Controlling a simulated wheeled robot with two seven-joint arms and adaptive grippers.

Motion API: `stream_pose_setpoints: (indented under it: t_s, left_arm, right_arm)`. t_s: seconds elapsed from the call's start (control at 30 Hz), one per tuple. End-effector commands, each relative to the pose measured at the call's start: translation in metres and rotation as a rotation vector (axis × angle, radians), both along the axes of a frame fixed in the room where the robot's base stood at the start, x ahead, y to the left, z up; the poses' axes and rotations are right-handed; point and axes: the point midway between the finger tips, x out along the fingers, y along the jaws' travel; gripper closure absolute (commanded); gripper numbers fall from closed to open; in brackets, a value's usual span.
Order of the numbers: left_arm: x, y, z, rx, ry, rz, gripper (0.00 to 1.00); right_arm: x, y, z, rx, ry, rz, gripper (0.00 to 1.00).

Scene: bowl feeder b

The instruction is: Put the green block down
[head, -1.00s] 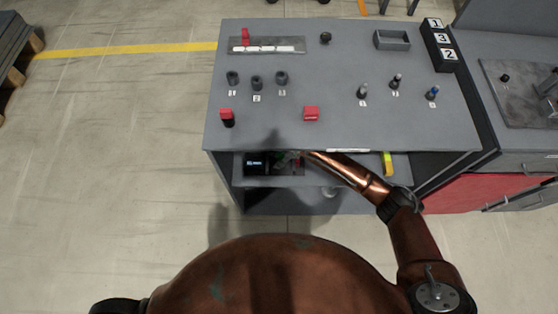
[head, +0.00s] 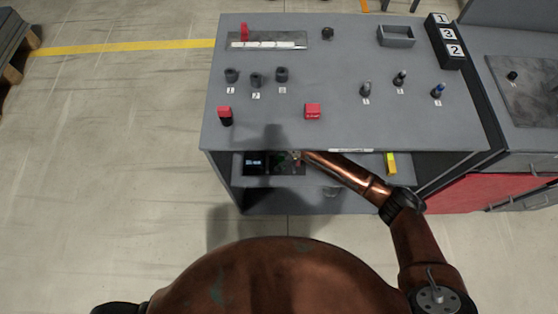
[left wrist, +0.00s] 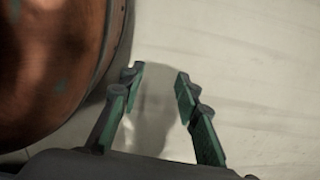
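My right arm reaches under the overhang of the grey table top (head: 345,132) to the shelf below. My right gripper (head: 290,159) is small and dark there, beside a black device with a lit display (head: 255,162). A dim green patch shows at the gripper; I cannot tell whether it is the green block or the finger pads. No green block stands out clearly elsewhere. In the left wrist view my left gripper (left wrist: 158,76) is open and empty above the floor, its fingers lined with green.
A yellow object (head: 391,163) lies at the shelf's right. The table's front edge hangs over the shelf.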

Motion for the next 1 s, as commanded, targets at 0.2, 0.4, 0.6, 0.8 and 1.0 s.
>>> stream_pose_setpoints:
  t_s: [0.2, 0.4, 0.6, 0.8, 1.0]
  left_arm:
    - [-0.001, 0.000, 0.000, 0.000, 0.001, 0.000, 0.70]
    - [-0.002, -0.001, -0.001, -0.001, 0.003, 0.000, 0.70]
    - [-0.009, 0.001, -0.004, 0.001, -0.002, -0.006, 0.70]
    - [-0.041, 0.004, -0.013, 0.002, 0.003, -0.021, 0.70]
    - [-0.074, 0.008, -0.017, 0.003, 0.006, -0.037, 0.70]
  right_arm:
    - [0.000, 0.000, 0.000, 0.000, 0.000, 0.000, 0.64]
    - [0.000, 0.000, 0.001, 0.000, 0.000, 0.000, 0.64]
    - [0.000, -0.003, 0.013, 0.001, -0.002, -0.001, 0.64]
    - [0.000, -0.010, 0.032, 0.001, -0.001, -0.002, 0.64]
    - [0.000, -0.051, 0.034, -0.001, 0.001, -0.005, 0.64]
